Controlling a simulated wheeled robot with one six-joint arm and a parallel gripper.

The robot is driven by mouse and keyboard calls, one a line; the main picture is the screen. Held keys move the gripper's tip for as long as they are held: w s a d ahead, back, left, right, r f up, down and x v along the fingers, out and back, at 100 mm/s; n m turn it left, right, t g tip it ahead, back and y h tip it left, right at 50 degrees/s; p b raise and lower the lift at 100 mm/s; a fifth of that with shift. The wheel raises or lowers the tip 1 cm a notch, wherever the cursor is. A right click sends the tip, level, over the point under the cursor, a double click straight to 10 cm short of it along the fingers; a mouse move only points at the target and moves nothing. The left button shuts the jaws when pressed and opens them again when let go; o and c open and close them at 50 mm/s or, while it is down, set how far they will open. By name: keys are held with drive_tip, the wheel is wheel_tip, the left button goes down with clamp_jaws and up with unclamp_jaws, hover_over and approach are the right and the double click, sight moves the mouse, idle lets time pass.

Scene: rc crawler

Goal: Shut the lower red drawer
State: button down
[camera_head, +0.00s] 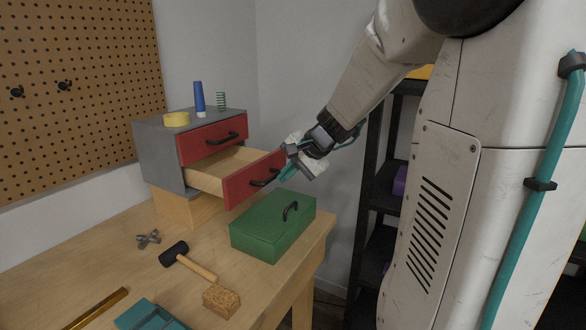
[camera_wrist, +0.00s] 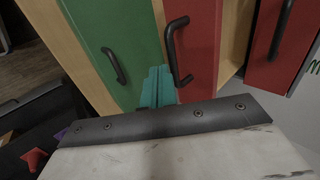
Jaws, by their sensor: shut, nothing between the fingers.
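The lower red drawer (camera_head: 243,185) of the grey cabinet (camera_head: 158,149) is pulled out, its wooden inside showing. Its black handle (camera_head: 264,178) also shows in the wrist view (camera_wrist: 174,50). The upper red drawer (camera_head: 200,148) looks shut. My gripper (camera_head: 286,173) is in front of the lower drawer's front, close to the handle's right end. In the wrist view its teal fingers (camera_wrist: 158,86) are together and empty, beside the handle. I cannot tell whether they touch the drawer front.
A green box (camera_head: 262,238) with a black handle stands on the workbench below my gripper. A mallet (camera_head: 190,263), a cork-like block (camera_head: 221,299) and a teal tray (camera_head: 150,316) lie nearer. A blue bottle (camera_head: 199,97) and yellow roll (camera_head: 176,119) stand on the cabinet. A dark shelf is right.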

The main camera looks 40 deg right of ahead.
drive_tip(key=shift+w+a+f, duration=0.1)
drive_tip(key=shift+w+a, duration=0.15)
drive_tip(key=shift+w, duration=0.4)
drive_tip(key=w+a, duration=0.1)
drive_tip(key=w, duration=0.3)
drive_tip(key=w+a, duration=0.2)
drive_tip(key=w, duration=0.3)
drive_tip(key=w+a, duration=0.2)
drive_tip(key=w, duration=0.2)
drive_tip(key=shift+w, duration=0.55)
drive_tip(key=shift+a, duration=0.1)
